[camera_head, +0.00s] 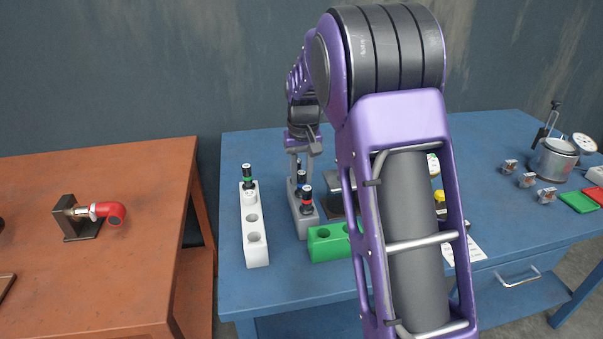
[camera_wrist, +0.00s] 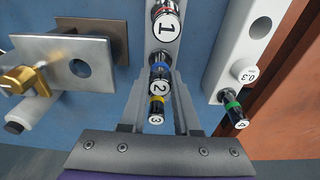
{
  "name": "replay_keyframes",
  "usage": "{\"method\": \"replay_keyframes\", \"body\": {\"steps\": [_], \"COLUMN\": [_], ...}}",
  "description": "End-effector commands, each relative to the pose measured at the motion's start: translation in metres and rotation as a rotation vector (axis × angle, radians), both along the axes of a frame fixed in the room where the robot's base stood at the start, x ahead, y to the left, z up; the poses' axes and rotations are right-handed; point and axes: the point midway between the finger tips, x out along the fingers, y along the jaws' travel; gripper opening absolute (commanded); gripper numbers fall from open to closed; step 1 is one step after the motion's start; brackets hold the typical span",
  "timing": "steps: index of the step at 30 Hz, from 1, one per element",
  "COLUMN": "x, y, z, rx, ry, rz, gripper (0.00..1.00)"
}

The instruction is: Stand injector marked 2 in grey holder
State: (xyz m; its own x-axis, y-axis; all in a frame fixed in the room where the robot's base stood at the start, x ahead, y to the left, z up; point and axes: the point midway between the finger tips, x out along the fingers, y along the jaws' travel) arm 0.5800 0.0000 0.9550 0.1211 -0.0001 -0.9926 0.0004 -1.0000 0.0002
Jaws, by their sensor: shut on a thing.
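The grey holder (camera_head: 304,224) stands on the blue table; it also shows in the wrist view (camera_wrist: 155,48). Injector 1 (camera_wrist: 165,25), with a red band, stands at its near end. Injector 2 (camera_wrist: 158,88), with a blue band, is between my fingers in line with the holder's middle. Injector 3 (camera_wrist: 156,112), with a yellow band, shows behind it, closer to my palm. My gripper (camera_wrist: 159,78) is shut on injector 2 and points down at the holder. The lower end of injector 2 is hidden, so its seating cannot be told.
A white holder (camera_head: 255,248) with green-banded injector 4 (camera_wrist: 235,115) stands left of the grey one in the head view. A green holder (camera_head: 326,243) is close on the right. A metal block (camera_wrist: 80,57) stands beside the grey holder. My arm hides part of the table.

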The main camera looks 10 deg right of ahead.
Motion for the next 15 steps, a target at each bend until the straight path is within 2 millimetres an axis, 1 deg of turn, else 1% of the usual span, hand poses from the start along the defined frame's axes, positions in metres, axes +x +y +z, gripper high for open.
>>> {"method": "replay_keyframes", "body": {"steps": [5,6,11,15], "x": [0.0002,0.0002,0.0001,0.0], "y": [0.0,0.0,0.0001,0.0001], "z": [0.0002,0.0002,0.0001,0.0], "rx": [0.0,0.0,0.0,0.0], "ry": [-0.001,-0.001,0.0,0.0], "rz": [0.0,0.0,0.0,0.0], "gripper": [0.0,0.36,0.64,0.65]}}
